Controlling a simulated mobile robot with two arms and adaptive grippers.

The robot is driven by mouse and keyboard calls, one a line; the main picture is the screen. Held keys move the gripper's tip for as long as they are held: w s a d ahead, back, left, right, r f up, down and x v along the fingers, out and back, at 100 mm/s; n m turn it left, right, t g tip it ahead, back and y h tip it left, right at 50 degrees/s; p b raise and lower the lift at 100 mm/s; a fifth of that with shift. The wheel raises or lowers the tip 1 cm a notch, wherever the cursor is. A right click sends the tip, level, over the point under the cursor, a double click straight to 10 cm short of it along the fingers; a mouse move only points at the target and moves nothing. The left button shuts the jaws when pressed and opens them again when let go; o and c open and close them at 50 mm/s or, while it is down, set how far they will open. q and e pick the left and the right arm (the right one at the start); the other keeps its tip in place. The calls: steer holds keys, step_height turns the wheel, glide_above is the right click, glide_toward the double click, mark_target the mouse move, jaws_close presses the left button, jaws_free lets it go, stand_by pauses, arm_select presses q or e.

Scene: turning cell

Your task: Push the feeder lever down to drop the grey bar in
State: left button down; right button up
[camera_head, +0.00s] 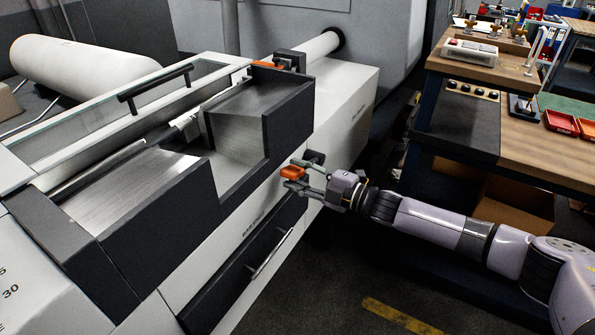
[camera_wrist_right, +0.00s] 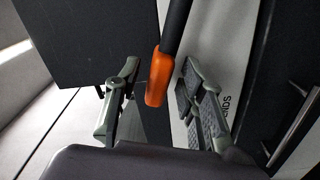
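The feeder lever (camera_head: 292,172) has an orange grip on a dark arm and sticks out from the side of the bar feeder (camera_head: 235,140). My right gripper (camera_head: 296,178) is at the lever. In the right wrist view the orange grip (camera_wrist_right: 160,78) lies between the two fingers of my right gripper (camera_wrist_right: 160,95), with gaps on both sides, so the gripper is open around it. The grey bar cannot be made out for sure; a pale piece (camera_head: 186,125) shows in the feeder's channel. My left gripper is not in view.
A glass-lidded cover with a dark handle (camera_head: 155,88) lies along the feeder's back. A drawer handle (camera_head: 272,252) is on the cabinet front below. A wooden bench (camera_head: 535,150) with red trays stands at right. Floor between is clear.

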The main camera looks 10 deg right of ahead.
steer(key=shift+w+a, duration=0.15)
steer(key=shift+a, duration=0.05)
steer(key=shift+c, duration=0.4)
jaws_close()
steer(key=shift+f, duration=0.1)
stand_by(0.4)
